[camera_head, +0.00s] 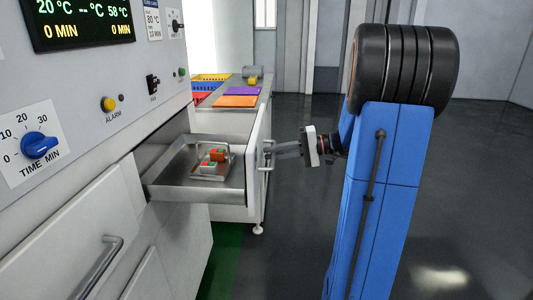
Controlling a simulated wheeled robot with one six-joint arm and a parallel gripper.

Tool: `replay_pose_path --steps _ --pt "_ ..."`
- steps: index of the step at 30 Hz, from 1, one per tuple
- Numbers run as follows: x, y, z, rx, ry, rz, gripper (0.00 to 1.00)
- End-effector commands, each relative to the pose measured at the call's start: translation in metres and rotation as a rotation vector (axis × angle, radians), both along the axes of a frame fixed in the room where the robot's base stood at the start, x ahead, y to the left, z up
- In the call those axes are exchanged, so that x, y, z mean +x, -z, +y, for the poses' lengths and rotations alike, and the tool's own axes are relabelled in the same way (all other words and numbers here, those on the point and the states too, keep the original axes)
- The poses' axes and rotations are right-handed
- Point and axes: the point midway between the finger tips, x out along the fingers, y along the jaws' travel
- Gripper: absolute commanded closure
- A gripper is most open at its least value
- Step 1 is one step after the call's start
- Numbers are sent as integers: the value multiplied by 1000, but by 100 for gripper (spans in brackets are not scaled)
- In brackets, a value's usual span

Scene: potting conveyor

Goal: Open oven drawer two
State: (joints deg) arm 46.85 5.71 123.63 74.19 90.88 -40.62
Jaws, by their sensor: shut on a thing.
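An oven drawer (200,194) is pulled out from the oven front in the middle of the view. Inside it lies a metal tray (191,168) with small orange, green and red-and-white pieces (215,158). The drawer's bar handle (265,179) is on its front panel, facing right. My gripper (273,149) reaches in from the right and is shut on this handle. The fingers partly cover the upper part of the handle. No number for this drawer can be read.
A shut drawer front with a handle (100,268) is at the lower left. The oven panel carries a blue timer knob (40,145) and a display (82,20). A bench (237,93) with purple and orange sheets stands behind. Dark floor is clear at right.

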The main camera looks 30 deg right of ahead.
Motion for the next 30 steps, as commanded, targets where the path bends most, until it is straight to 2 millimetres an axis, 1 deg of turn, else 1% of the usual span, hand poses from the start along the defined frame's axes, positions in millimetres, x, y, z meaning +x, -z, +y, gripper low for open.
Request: replay_pose_path --steps 11,12,13,14,23,26,30 --pt "-1 1 -1 0 -1 3 100" --pt "-1 1 -1 0 -1 3 80" --pt "-1 1 -1 0 -1 3 73" --pt "-1 1 -1 0 -1 2 71" --pt "-1 0 -2 -1 0 1 71" --pt "-4 -1 -6 -1 1 0 71" --pt "-13 -4 -19 -1 3 -1 71"
